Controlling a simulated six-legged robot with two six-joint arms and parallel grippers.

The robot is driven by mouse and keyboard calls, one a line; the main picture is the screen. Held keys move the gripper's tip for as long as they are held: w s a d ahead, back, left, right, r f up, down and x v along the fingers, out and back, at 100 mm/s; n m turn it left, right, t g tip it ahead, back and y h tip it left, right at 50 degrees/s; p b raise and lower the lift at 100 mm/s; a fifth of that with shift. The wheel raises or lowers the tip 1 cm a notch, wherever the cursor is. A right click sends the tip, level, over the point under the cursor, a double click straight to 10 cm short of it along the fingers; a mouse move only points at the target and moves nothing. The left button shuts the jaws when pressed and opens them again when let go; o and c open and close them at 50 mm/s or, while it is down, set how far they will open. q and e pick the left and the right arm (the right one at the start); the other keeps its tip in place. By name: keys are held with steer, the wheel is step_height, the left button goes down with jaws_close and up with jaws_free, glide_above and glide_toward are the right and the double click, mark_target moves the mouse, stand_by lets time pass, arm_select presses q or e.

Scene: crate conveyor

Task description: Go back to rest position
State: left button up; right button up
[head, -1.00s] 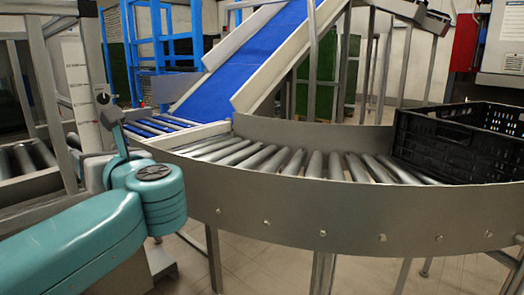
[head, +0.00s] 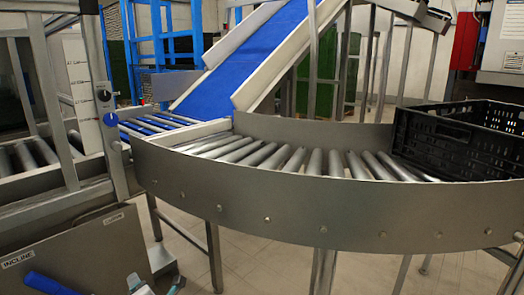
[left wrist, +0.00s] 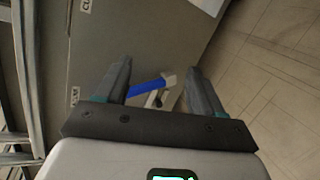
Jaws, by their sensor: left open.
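My left gripper (left wrist: 158,82) shows in the left wrist view with its two dark fingers spread apart and nothing between their tips. Beyond the fingers is a blue-handled lever (left wrist: 147,88) with a pale mount, in front of a grey panel (left wrist: 130,35). I cannot tell how far the fingers are from it. In the head view my left arm is almost wholly out of the picture; a small teal bit at the bottom edge may belong to it. My right gripper is in neither view.
A curved roller conveyor (head: 320,215) crosses the head view, with a black crate (head: 455,140) at its right end. A blue belt incline (head: 255,55) rises behind.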

arm_select(q)
steer(key=s+d+f+m+g+h, duration=0.1)
steer(key=s+d+f+m+h, duration=0.2)
steer(key=f, duration=0.4)
steer(key=s+d+f+m+g+h, duration=0.1)
steer(key=s+f+m, duration=0.25)
steer(key=f, duration=0.35)
steer(key=s+d+f+m+g+h, duration=0.3)
steer(key=s+d+f+m, duration=0.3)
steer(key=s, duration=0.3)
steer(key=s+d+f+m+g+h, duration=0.2)
steer(key=s+d+f+m+h, duration=0.3)
steer(key=s, duration=0.4)
steer(key=s+d+m+g+h, duration=0.1)
steer(key=s+d+m+g, duration=0.35)
steer(key=s+m, duration=0.4)
step_height(320, 180, up, 24)
steer(key=p, duration=2.4)
steer(key=shift+w+m+t, duration=0.15)
steer(key=shift+m+t, duration=0.2)
steer(key=shift+m, duration=0.05)
steer(key=shift+r, duration=0.1)
